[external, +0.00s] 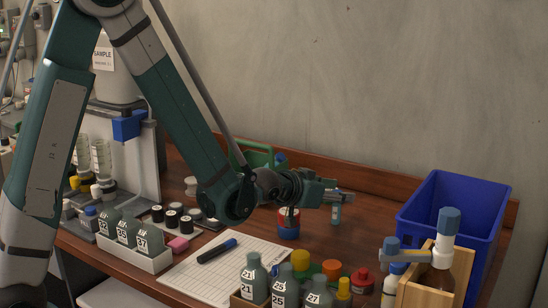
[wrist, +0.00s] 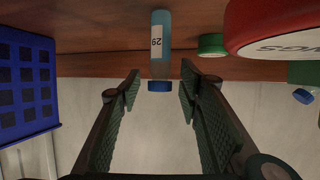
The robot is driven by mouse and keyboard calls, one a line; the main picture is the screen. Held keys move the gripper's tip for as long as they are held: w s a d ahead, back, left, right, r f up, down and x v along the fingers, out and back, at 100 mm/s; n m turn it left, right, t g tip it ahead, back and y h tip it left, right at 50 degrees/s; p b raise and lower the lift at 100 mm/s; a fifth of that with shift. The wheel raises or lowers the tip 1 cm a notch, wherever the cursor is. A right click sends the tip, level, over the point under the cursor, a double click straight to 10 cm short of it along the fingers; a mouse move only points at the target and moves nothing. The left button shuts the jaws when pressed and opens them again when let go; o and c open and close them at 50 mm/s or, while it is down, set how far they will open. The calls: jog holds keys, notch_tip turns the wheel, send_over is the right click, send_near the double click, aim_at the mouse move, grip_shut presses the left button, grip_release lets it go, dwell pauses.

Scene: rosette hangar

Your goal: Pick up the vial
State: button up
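The vial (external: 336,214) is a small pale-blue cylinder with a white label, standing on the wooden table near the wall. In the wrist view the vial (wrist: 160,48) appears upside down, with the number 29 on its label and a dark blue cap. My gripper (external: 343,195) is at the vial's upper part in the external view and partly covers it. In the wrist view my gripper (wrist: 160,82) is open, its two ridged fingers apart with the cap showing between their tips. A gap shows on each side; I cannot tell how deep the vial sits between the fingers.
A red-and-blue jar (external: 289,224) stands left of the vial; its red part (wrist: 280,25) looms close in the wrist view. A blue crate (external: 455,218) is on the right. Several bottles (external: 278,286) and a wooden caddy (external: 408,292) fill the front. A paper sheet (external: 205,281) lies left.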

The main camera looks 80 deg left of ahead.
jog(key=c, duration=1)
jog(key=shift+r, duration=0.15)
jog(key=shift+r+p, duration=1.4)
jog(key=shift+r, duration=3.45)
